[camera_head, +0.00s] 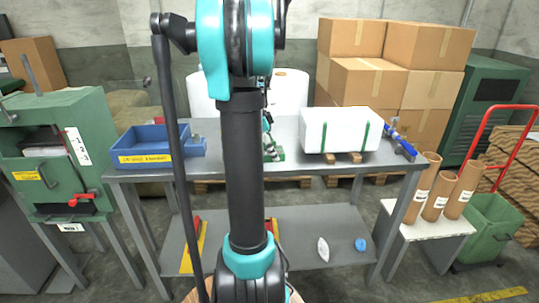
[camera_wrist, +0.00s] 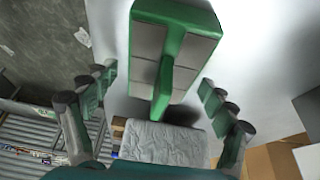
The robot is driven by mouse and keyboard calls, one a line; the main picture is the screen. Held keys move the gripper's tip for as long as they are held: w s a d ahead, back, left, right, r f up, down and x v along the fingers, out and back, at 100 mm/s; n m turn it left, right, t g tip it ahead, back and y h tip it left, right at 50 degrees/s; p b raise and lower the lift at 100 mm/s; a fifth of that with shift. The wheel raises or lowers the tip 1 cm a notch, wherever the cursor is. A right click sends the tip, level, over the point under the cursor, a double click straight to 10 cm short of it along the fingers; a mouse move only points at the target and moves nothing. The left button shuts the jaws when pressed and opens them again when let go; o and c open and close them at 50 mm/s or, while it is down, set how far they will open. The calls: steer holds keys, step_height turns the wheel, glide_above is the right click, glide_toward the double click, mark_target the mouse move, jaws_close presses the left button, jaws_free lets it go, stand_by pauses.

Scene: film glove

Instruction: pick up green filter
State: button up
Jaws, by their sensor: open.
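The green filter (camera_wrist: 180,45) has a green frame, pale grey panels and a raised green bar along its middle. In the wrist view it lies at the upper middle, ahead of my gripper. In the head view only a small green part (camera_head: 275,154) shows on the grey table (camera_head: 292,180), right of my arm, which hides the rest. My gripper (camera_wrist: 158,82) is open and empty, its fingers spread left and right of the green bar. I cannot tell whether they touch the filter.
A blue tray (camera_head: 157,147) stands left on the table. A white box with green straps (camera_head: 338,131) stands right of the filter. A green machine (camera_head: 60,150) is at far left, cardboard boxes (camera_head: 395,60) behind. A grey wrinkled block (camera_wrist: 163,143) shows low in the wrist view.

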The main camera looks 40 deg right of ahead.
steer(key=shift+f, duration=0.2)
steer(key=c, duration=1.3)
